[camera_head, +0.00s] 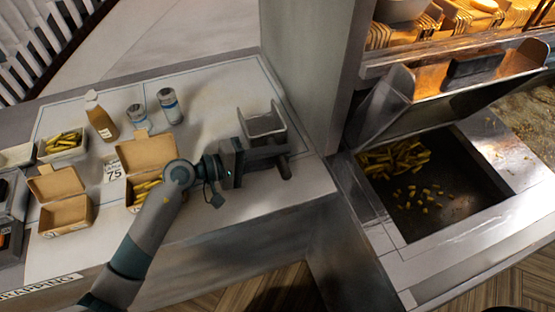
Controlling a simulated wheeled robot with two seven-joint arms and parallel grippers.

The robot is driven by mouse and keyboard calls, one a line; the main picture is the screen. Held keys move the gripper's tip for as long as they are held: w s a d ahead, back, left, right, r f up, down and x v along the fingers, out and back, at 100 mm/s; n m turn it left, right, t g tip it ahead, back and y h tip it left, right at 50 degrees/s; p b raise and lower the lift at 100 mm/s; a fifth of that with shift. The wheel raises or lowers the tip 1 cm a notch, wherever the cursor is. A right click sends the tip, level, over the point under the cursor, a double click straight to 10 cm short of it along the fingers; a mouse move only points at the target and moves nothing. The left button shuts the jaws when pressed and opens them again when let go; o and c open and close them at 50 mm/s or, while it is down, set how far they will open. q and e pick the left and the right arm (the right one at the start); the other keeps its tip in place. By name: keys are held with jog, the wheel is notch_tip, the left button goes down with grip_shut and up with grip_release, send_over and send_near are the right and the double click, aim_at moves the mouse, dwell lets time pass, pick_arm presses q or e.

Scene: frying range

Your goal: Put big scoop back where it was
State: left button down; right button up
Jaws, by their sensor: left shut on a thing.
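The big scoop (264,124) is grey metal, with its open head toward the back of the counter and a dark handle end (285,168) at the front right. My left gripper (262,157) comes in from the left and is shut on the scoop at its handle side. The fingers partly hide the grip. The scoop is over the right part of the pale counter (222,112), left of the grey pillar. I cannot tell whether it touches the counter. My right gripper is out of view.
At right, a fry bin (440,190) holds loose fries below a tilted metal panel (430,102).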

pick_arm(q)
notch_tip(320, 180, down, 2)
jog(key=shift+f+p, duration=0.2)
jog(key=shift+p, duration=0.3)
jog(key=shift+f, duration=0.15)
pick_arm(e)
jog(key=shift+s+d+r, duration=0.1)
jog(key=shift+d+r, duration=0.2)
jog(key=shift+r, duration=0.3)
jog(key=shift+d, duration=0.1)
pick_arm(q)
jog(key=shift+f+b, duration=0.2)
jog(key=shift+b, duration=0.15)
jog(key=c, duration=1.6)
grip_release()
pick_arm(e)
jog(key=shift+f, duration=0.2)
pick_arm(q)
jog(key=shift+r, duration=0.1)
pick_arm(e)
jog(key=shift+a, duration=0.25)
